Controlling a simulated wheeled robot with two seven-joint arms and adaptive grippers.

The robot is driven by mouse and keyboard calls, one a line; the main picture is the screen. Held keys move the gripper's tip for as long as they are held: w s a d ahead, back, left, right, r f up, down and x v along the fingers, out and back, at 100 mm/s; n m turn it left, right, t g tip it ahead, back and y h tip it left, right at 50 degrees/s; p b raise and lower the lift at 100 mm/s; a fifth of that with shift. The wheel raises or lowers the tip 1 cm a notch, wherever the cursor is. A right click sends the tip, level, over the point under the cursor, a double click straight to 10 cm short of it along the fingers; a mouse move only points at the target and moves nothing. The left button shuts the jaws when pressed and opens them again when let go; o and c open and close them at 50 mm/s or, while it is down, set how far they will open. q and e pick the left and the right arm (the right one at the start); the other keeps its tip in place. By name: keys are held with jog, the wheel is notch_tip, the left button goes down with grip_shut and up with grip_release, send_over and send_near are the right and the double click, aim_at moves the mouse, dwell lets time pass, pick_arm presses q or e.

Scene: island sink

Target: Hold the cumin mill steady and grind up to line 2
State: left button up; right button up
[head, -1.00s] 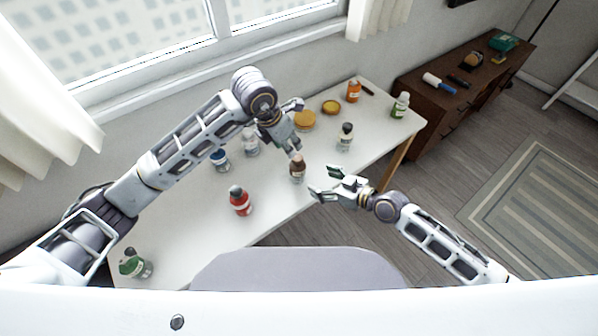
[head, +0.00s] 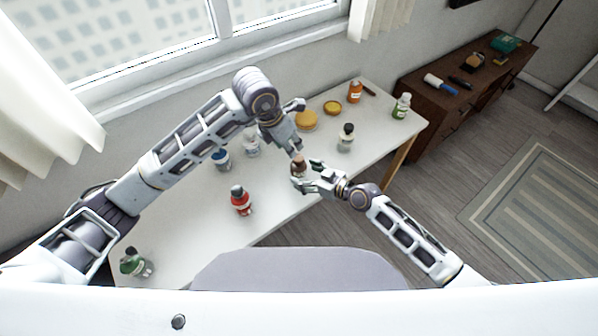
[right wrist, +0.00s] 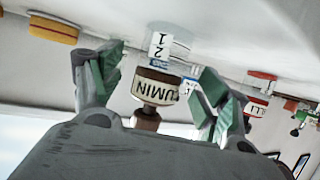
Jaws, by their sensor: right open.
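The cumin mill (head: 298,166) stands on the white table near its front edge. In the right wrist view, which is upside down, the mill (right wrist: 157,86) shows a brown top, a CUMIN label and a clear lower part with a white scale marked 1 and 2. My right gripper (head: 306,174) is open, its fingers on either side of the mill. In the right wrist view the mill is between and beyond its green-padded fingers (right wrist: 160,72), with no clear contact. My left gripper (head: 294,147) is just behind and above the mill; its opening is unclear.
A red bottle (head: 241,200) stands to the left at the front, and a black-capped jar (head: 346,138) stands to the right. A blue jar (head: 221,160), a yellow round item (head: 306,120), an orange bottle (head: 354,91) and a green bottle (head: 400,106) stand farther off.

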aim_at(305, 174)
jog(key=shift+x, duration=1.8)
jog(key=c, duration=1.2)
